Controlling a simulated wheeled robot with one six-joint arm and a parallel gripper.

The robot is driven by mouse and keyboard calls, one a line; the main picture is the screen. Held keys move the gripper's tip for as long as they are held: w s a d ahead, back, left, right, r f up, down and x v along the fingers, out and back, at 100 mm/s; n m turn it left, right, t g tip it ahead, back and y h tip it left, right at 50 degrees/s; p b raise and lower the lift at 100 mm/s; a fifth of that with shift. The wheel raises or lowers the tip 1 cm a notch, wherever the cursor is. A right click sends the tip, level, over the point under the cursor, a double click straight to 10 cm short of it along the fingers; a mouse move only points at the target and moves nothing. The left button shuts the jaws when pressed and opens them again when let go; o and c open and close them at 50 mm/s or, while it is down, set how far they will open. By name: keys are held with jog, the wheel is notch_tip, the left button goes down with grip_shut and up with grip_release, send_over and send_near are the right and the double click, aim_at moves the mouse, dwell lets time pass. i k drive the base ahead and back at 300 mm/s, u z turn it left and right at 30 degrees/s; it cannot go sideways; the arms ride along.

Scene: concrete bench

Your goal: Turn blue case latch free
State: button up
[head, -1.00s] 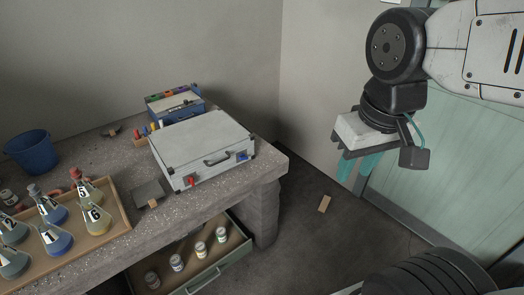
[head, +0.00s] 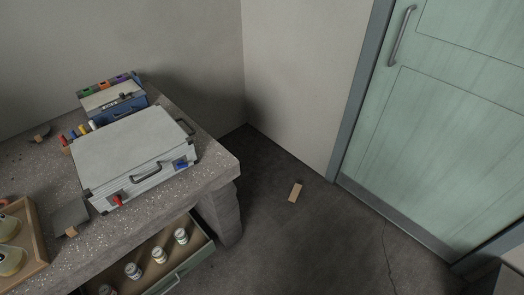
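A closed silver-grey case (head: 130,150) lies flat on the concrete bench in the head view. Its front side carries a dark handle (head: 146,171), a red latch (head: 118,200) toward the left and a blue latch (head: 181,164) toward the right. The blue latch sits against the case front near the right corner; its exact turn is too small to tell. My gripper is out of view, so nothing shows it near the case.
A blue box (head: 113,99) with coloured parts stands behind the case. A wooden tray (head: 36,225) with flasks is at left. An open drawer (head: 200,247) with several jars juts out below. A wooden block (head: 295,192) lies on otherwise clear floor before a green door (head: 440,130).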

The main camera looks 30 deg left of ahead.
aim_at(181, 165)
jog(key=z, duration=1.15)
jog(key=k, duration=2)
jog(key=u, duration=2.45)
jog(key=i, duration=0.5)
jog(key=z, duration=0.05)
